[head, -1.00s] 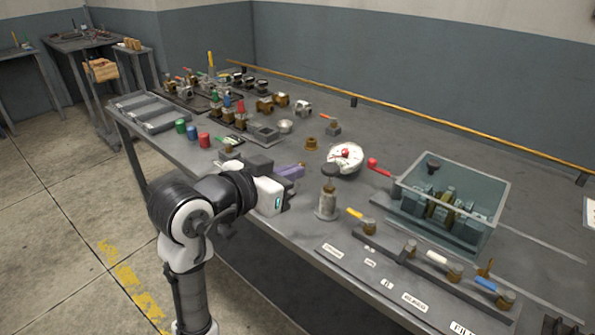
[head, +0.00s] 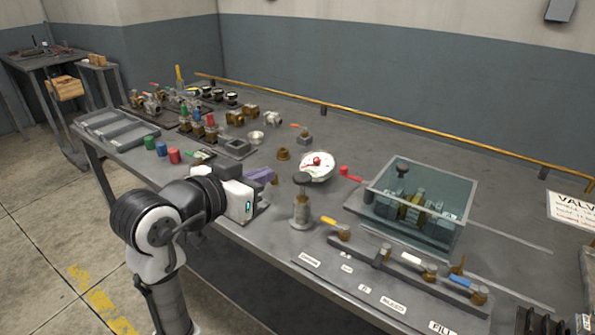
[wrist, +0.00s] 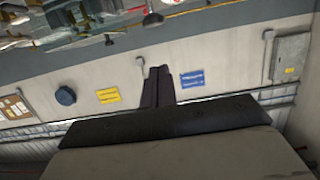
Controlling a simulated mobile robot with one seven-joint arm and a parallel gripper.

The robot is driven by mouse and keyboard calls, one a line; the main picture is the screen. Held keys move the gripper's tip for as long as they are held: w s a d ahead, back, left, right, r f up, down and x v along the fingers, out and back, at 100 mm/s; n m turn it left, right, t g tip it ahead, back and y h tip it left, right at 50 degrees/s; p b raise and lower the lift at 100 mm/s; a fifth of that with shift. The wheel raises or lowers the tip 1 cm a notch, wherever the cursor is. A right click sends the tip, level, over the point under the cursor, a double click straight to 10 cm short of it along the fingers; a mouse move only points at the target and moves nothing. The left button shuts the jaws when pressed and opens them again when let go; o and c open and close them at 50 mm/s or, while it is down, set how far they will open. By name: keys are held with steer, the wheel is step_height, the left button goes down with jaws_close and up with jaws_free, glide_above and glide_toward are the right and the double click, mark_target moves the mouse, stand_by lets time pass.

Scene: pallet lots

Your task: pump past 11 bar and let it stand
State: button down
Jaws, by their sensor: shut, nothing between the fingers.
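The pump (head: 302,207) is a grey upright cylinder with a dark round knob on top, near the bench's front edge. The white round gauge (head: 319,174) with a red centre sits behind it; its reading is too small to tell. My gripper (head: 264,177) is left of the pump, apart from it, its purple fingers shut and empty. In the wrist view the dark fingers (wrist: 158,84) are together, pointing at a wall. A valve row with yellow (head: 328,221), white (head: 411,258) and blue (head: 460,281) handles lies right of the pump. A red handle (head: 350,175) is by the gauge.
A clear-walled box (head: 455,226) holding metal parts stands right of the gauge. Red (head: 174,156), blue (head: 162,149) and green (head: 150,143) cylinders stand at the left front. Several fittings fill the back left. Labels line the front edge. A yellow pipe (head: 420,134) runs along the back.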

steer(key=shift+r, duration=0.9)
steer(key=shift+d, duration=0.1)
steer(key=p, duration=0.2)
glide_above(302, 179)
steer(key=a, duration=0.1)
step_height(302, 179, down, 2)
steer(key=f, duration=0.3)
steer(key=s+f, duration=0.1)
steer(key=shift+a+f, duration=0.15)
steer(key=shift+a, duration=0.1)
step_height(302, 179, down, 4)
steer(key=b, duration=0.2)
steer(key=shift+b, duration=0.35)
